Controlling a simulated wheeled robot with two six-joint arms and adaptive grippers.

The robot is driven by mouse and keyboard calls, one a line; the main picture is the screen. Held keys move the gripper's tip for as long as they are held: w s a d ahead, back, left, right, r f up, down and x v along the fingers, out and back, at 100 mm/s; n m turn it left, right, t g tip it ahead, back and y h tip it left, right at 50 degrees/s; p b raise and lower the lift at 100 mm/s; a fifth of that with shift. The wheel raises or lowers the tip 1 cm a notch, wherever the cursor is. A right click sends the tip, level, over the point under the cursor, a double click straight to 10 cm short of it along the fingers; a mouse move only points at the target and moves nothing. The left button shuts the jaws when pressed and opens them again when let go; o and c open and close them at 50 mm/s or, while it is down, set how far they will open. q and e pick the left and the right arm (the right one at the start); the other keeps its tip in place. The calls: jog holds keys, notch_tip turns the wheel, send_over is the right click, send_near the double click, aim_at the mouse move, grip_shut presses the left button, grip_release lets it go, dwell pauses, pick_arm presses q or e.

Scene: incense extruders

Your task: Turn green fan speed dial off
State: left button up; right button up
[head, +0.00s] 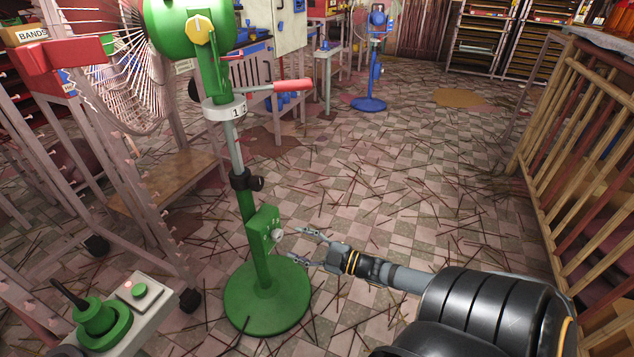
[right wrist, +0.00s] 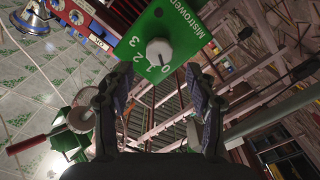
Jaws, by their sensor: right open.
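The green standing fan (head: 266,296) is left of centre in the head view, on a round base. Its small speed dial (head: 277,234) is a pale knob on a green box low on the pole. In the right wrist view, the white dial (right wrist: 158,53) sits on a green panel (right wrist: 178,22) marked 0, 1, 2, 3. I cannot tell which number it points to. My right gripper (head: 297,246) is open, just right of the dial. In the wrist view its fingers (right wrist: 158,76) are spread below the dial, apparently not touching it. My left gripper is out of view.
A red-handled lever (head: 292,85) sticks out from the pole. Wooden racks (head: 575,130) line the right. A blue fan (head: 369,103) stands behind. Thin sticks litter the otherwise open tiled floor.

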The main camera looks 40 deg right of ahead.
jog(key=v, duration=0.6)
jog(key=shift+s, duration=0.2)
